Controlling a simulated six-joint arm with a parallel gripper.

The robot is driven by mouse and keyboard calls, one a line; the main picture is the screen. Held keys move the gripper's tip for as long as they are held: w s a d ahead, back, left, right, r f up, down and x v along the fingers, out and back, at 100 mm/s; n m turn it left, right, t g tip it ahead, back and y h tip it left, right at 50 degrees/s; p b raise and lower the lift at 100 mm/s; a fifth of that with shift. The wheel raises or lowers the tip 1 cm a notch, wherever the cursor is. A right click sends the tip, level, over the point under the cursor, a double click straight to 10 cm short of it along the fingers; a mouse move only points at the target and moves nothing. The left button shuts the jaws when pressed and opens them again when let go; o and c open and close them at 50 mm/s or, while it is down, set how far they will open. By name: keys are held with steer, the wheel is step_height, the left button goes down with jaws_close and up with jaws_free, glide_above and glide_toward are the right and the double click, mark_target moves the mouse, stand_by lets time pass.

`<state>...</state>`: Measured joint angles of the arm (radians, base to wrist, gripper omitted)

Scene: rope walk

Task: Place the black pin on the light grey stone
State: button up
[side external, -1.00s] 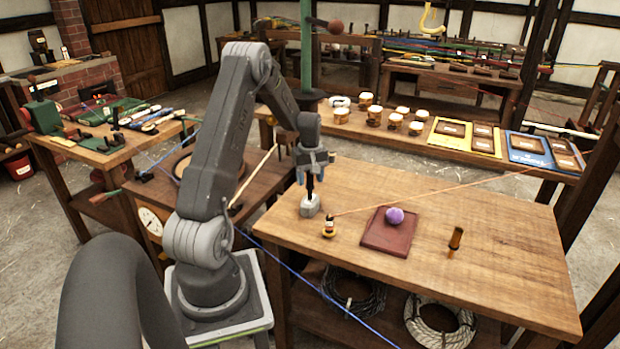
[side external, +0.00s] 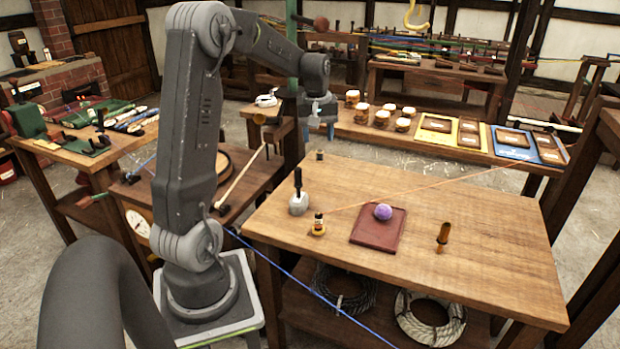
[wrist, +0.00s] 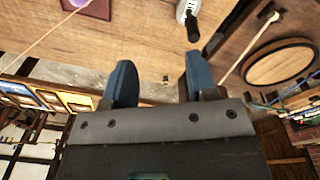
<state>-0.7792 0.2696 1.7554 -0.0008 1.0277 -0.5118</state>
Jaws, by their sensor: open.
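The black pin (side external: 297,180) stands upright on the light grey stone (side external: 298,203), near the left end of the wooden table. In the wrist view the pin (wrist: 193,28) and the stone (wrist: 184,8) show at the top edge. My gripper (side external: 319,134) is raised above and behind the stone, near the table's back left corner. It is empty and apart from the pin. In the wrist view its two blue fingers (wrist: 157,80) are spread with nothing between them.
A purple ball (side external: 383,212) rests on a dark red board (side external: 374,236) mid-table. A brown peg (side external: 443,236) stands at right.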

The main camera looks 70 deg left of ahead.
steer(key=s+d+r+m+t, duration=0.1)
steer(key=d+r+m, duration=0.2)
steer(key=d, duration=0.6)
steer(key=s+d+r+m+t, duration=0.1)
steer(key=d+r+m, duration=0.2)
steer(key=d, duration=0.5)
steer(key=s+d+m+t, duration=0.2)
steer(key=s+d+m, duration=0.6)
steer(key=s+d, duration=0.3)
steer(key=d, duration=0.3)
steer(key=shift+s+d+f+m+t+h, duration=0.15)
steer(key=shift+s+d+m+t+h, duration=0.15)
steer(key=shift+m+t, duration=0.1)
